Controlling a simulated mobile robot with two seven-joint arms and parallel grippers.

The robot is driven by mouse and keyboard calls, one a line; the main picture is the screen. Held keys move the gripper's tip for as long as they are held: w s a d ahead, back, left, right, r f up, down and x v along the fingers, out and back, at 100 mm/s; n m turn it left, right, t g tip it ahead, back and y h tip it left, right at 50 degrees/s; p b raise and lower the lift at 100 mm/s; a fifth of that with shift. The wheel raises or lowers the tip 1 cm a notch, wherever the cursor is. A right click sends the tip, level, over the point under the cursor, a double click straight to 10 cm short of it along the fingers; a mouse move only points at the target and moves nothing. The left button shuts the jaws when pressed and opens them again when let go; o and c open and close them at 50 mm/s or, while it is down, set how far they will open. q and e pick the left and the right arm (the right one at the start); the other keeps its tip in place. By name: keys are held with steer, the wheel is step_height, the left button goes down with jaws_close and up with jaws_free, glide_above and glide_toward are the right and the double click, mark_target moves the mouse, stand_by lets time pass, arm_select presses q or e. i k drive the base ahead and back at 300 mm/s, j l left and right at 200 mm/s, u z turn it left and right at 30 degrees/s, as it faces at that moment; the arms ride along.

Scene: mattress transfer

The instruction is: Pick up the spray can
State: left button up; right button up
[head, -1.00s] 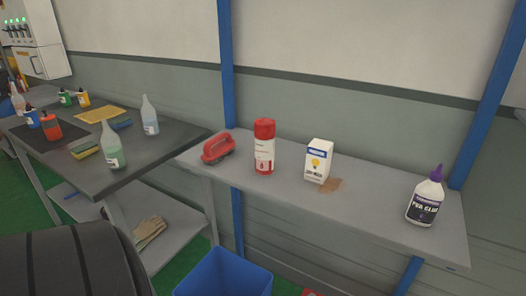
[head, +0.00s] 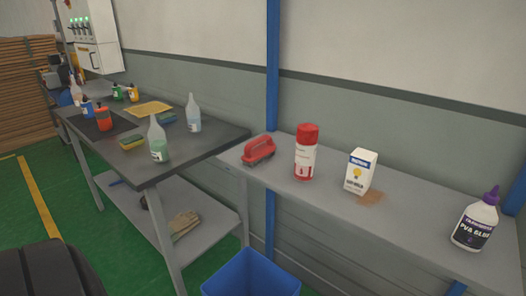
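The spray can (head: 306,155) is white with a red cap and red markings. It stands upright on the grey wall shelf (head: 420,226), between a red-handled brush (head: 258,150) on its left and a small white box (head: 360,171) on its right. Nothing touches the can. Neither of my grippers shows in the head view.
A PVA glue bottle (head: 476,220) stands at the shelf's right end, and a brown patch (head: 370,197) lies by the box. A dark table (head: 190,154) with several bottles and sponges adjoins the shelf on the left. A blue bin (head: 250,277) stands on the floor below.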

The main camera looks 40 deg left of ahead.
mark_target(307, 135)
steer(key=i+j+u, duration=0.1)
steer(key=u, duration=0.25)
steer(key=i+j+u, duration=0.1)
steer(key=u, duration=0.25)
steer(key=i+u, duration=0.35)
steer(key=k+l, duration=0.05)
